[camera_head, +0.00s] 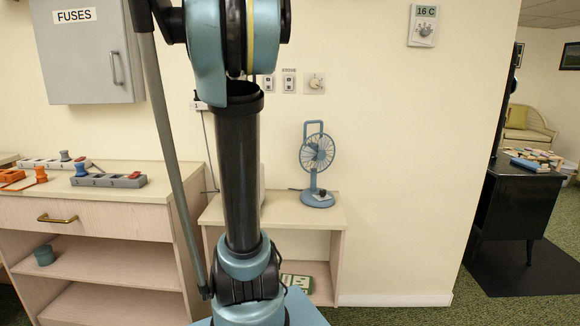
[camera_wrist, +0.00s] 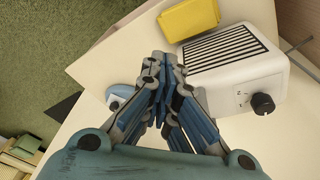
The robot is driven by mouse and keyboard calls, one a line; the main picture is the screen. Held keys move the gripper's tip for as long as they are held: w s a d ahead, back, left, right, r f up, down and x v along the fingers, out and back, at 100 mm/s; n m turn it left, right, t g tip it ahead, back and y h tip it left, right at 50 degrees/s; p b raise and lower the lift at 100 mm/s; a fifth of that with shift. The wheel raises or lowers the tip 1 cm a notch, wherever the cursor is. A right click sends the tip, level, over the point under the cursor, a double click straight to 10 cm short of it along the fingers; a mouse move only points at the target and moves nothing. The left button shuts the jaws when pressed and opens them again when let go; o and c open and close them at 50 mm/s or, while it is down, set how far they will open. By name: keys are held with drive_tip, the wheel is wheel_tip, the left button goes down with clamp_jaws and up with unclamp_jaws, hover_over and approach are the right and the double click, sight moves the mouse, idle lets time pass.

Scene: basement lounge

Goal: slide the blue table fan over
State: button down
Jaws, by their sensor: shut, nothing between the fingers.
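The blue table fan (camera_head: 318,155) stands upright on the top of a low light-wood shelf unit (camera_head: 325,213), right of my arm in the head view. It has a round wire cage, a loop handle above and a round base. My gripper (camera_wrist: 160,62) shows in the wrist view, its fingers drawn together with nothing between them. A small blue and pale piece (camera_wrist: 118,97) shows just left of the fingers; I cannot tell whether it is part of the fan. My gripper is out of the head view.
In the wrist view a white box with a striped grille and black knob (camera_wrist: 235,70) stands close right of the fingers, with a yellow box (camera_wrist: 188,18) beyond. A drawer cabinet (camera_head: 110,215) stands left. The shelf top right of the fan is bare up to its edge.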

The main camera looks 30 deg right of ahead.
drive_tip(key=w+d+r+m+g, duration=0.25)
drive_tip(key=w+d+m, duration=0.7)
drive_tip(key=d, duration=0.55)
drive_tip(key=s+d+f, duration=0.2)
drive_tip(key=d+f, duration=0.3)
drive_tip(key=f, duration=0.3)
drive_tip(key=shift+s+d+f+t+h, duration=0.3)
drive_tip(key=shift+s+d+f+t, duration=0.05)
drive_tip(key=shift+s, duration=0.05)
